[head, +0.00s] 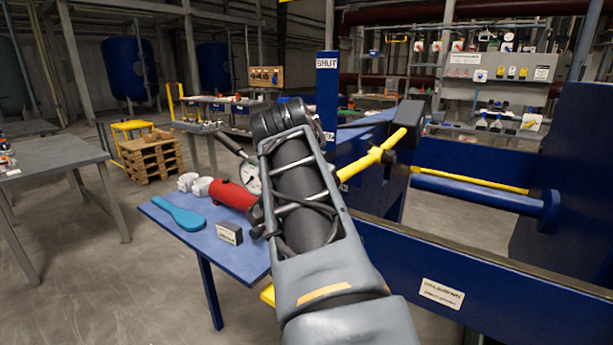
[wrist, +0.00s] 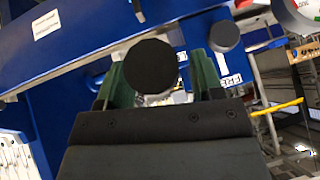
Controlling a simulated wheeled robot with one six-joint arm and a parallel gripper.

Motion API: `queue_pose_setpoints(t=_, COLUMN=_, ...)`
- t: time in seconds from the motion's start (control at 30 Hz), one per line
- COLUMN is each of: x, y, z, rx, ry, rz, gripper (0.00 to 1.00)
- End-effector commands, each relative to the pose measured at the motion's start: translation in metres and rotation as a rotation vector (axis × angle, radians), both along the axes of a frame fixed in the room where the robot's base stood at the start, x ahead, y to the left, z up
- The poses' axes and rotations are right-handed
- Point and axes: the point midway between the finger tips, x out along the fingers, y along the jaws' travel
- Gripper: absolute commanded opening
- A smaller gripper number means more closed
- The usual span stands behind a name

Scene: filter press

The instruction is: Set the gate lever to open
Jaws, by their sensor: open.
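My gripper (wrist: 159,76) shows in the wrist view with its two green fingers apart. A round black knob (wrist: 150,64), seen end-on, stands between the fingers and looks like the gate lever's grip. I cannot tell whether the fingers touch it. In the head view my arm reaches away from me and hides the fingertips and the knob. A blue upright plate (head: 327,75) with a SHUT label at its top stands just behind my wrist. A lower label on it is partly hidden. The lever's angle cannot be told.
A yellow bar (head: 372,159) is close to the right of my arm. A blue side table (head: 175,232) at the left holds a red cylinder (head: 231,194), a gauge (head: 251,178) and a turquoise paddle (head: 180,213). A blue beam (head: 400,262) crosses at front right.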

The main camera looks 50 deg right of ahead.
Motion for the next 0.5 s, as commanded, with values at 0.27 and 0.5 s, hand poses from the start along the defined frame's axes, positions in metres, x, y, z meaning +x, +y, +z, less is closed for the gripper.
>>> queue_pose_setpoints(t=0.27, x=-0.011, y=0.032, z=0.045, rx=-0.005, ry=-0.006, rz=0.006, gripper=0.61)
queue_pose_setpoints(t=0.5, x=-0.020, y=0.059, z=0.080, rx=-0.003, ry=-0.005, rz=0.005, gripper=0.61)
